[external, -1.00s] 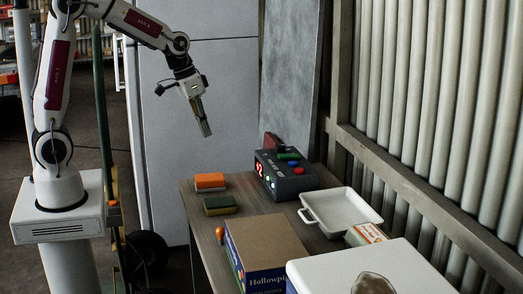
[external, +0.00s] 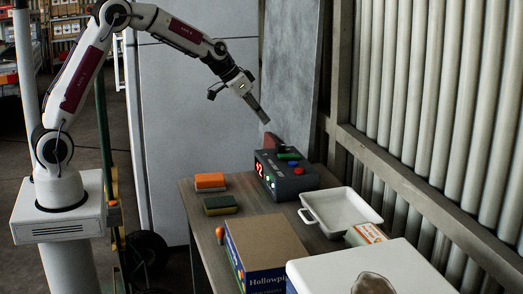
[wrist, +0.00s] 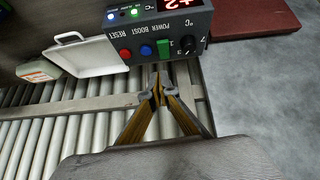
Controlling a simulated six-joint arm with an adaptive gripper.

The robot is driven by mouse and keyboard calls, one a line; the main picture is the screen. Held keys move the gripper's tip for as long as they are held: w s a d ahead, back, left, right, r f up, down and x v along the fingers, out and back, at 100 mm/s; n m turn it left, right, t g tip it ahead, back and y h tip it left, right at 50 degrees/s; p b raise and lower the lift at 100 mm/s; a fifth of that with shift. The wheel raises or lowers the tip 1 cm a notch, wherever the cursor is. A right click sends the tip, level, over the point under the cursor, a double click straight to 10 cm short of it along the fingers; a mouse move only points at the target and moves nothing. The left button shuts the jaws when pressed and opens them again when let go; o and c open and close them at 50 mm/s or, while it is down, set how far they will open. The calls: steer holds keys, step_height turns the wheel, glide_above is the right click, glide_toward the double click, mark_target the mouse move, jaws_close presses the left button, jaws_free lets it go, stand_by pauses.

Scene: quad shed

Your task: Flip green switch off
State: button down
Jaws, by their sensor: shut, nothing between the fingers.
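A dark control box (external: 287,178) with a lit red display sits at the far end of the table. Its green switch (external: 288,156) is on the top face, beside a blue button and a red button. In the wrist view the green switch (wrist: 163,48) stands between the blue button and a black knob, near the "POWER" label. Whether it is on or off I cannot tell. My gripper (external: 266,121) is shut and empty, above and behind the box, apart from the switch. In the wrist view its fingertips (wrist: 158,88) meet just below the switch in the picture.
A dark red block (external: 272,140) stands behind the box. A cardboard box (external: 265,245) and a white box are nearer. A ribbed wall runs along the right.

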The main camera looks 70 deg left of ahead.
steer(key=shift+w+a+r+m, duration=0.2)
steer(key=shift+w+r+m, duration=0.1)
steer(key=shift+w, duration=0.1)
steer(key=shift+f, duration=0.15)
glide_above(286, 156)
steer(key=s, duration=0.2)
steer(key=shift+s+a+f, duration=0.1)
steer(key=shift+f, duration=1.55)
steer(key=shift+s+f, duration=0.1)
steer(key=shift+f, duration=1.5)
steer(key=f, duration=0.3)
steer(key=shift+w+f, duration=0.2)
steer(key=shift+w, duration=0.1)
steer(key=shift+s+f, duration=0.1)
steer(key=shift+f, duration=0.8)
steer(key=shift+f, duration=0.15)
